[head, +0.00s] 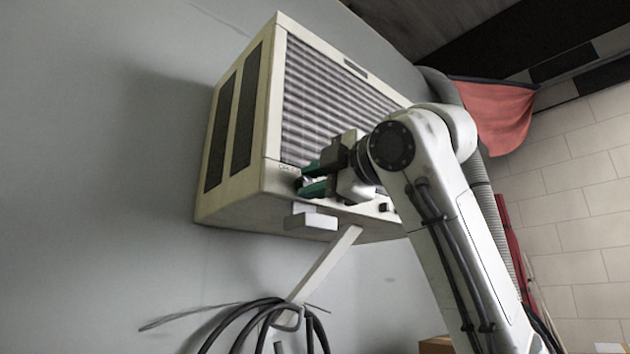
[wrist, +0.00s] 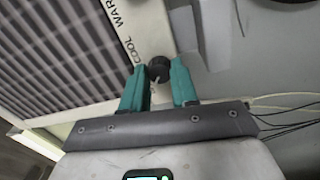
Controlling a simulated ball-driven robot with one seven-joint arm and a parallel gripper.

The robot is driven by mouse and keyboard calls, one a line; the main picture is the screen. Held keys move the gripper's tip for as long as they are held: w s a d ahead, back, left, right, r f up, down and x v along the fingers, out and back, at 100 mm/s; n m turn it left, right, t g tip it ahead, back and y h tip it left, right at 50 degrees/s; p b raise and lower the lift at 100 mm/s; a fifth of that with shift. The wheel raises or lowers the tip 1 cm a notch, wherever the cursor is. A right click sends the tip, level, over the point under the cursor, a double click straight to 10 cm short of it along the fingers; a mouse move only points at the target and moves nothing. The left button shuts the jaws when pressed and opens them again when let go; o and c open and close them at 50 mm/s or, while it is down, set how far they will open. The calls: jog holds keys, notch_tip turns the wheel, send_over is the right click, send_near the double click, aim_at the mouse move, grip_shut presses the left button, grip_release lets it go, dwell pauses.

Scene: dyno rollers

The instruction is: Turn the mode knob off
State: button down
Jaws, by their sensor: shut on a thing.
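A cream wall unit with a slatted front (head: 325,100) hangs on the grey wall in the head view. The mode knob (wrist: 158,69) is a small dark round knob on its lower panel, beside printed letters reading "COOL" and "WAR" in the wrist view. My gripper (wrist: 159,82) has its two teal fingers on either side of the knob and is shut on it. In the head view my gripper (head: 308,180) reaches the unit's lower left front corner, where the fingers mostly hide the knob. The direction the knob points cannot be made out.
A second small dark knob (head: 385,207) sits farther right on the panel. A pale bracket (head: 325,265) supports the unit from below, with black hoses (head: 245,325) beneath it. A red cloth (head: 497,110) hangs at right. Open space lies left of the unit.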

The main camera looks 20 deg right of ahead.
jog(key=shift+a+f, duration=0.1)
dwell(0.5)
jog(key=c, duration=0.9)
grip_release()
jog(key=shift+o, duration=0.2)
jog(key=b+v, duration=0.4)
jog(key=v, duration=0.7)
jog(key=shift+w, duration=0.15)
